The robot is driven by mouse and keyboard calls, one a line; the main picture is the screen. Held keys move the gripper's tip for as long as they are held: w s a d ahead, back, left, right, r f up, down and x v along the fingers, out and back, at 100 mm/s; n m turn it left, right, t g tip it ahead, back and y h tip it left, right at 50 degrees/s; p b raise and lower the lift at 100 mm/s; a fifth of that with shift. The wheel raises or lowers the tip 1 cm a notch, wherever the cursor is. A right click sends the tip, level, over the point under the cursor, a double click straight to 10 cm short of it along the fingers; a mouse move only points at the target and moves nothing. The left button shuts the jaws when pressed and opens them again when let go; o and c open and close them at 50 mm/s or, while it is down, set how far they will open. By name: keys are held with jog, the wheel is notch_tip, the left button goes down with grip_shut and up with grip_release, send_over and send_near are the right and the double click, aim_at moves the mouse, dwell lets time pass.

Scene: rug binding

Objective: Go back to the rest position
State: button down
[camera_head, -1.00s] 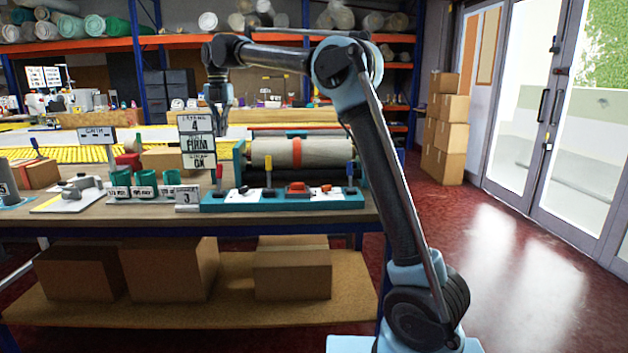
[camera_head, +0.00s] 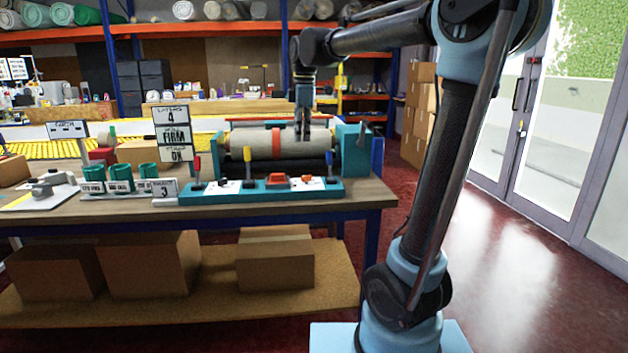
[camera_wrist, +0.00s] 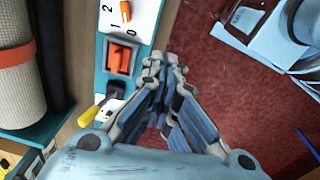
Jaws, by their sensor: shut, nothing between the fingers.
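My gripper (camera_head: 303,132) hangs pointing down in front of the rug roll in the head view, in the air above the workbench (camera_head: 365,192). In the wrist view my gripper (camera_wrist: 163,65) is shut with nothing between its fingers. Below it are the bench's front edge and the red floor (camera_wrist: 210,50). The teal control panel (camera_head: 262,194) lies on the bench. It carries an orange rocker switch (camera_wrist: 120,57), a numbered dial (camera_wrist: 125,12) and a yellow-handled lever (camera_wrist: 88,116). The gripper appears apart from all of these.
The rug roll (camera_head: 248,143) with a red band lies in its teal machine behind the panel. Open red floor (camera_head: 480,260) lies to the right.

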jog(key=s+d+f+m, duration=1)
jog(key=s+d+f, duration=0.1)
jog(key=f, duration=0.3)
jog(key=s+d+f+m+t, duration=0.1)
jog(key=s+d+f+m, duration=0.8)
jog(key=s+f, duration=0.5)
jog(key=d, duration=0.2)
jog(key=shift+s+d+m+t+h, duration=0.3)
jog(key=shift+m, duration=0.1)
jog(key=shift+w+f, duration=0.2)
jog(key=shift+w, duration=0.2)
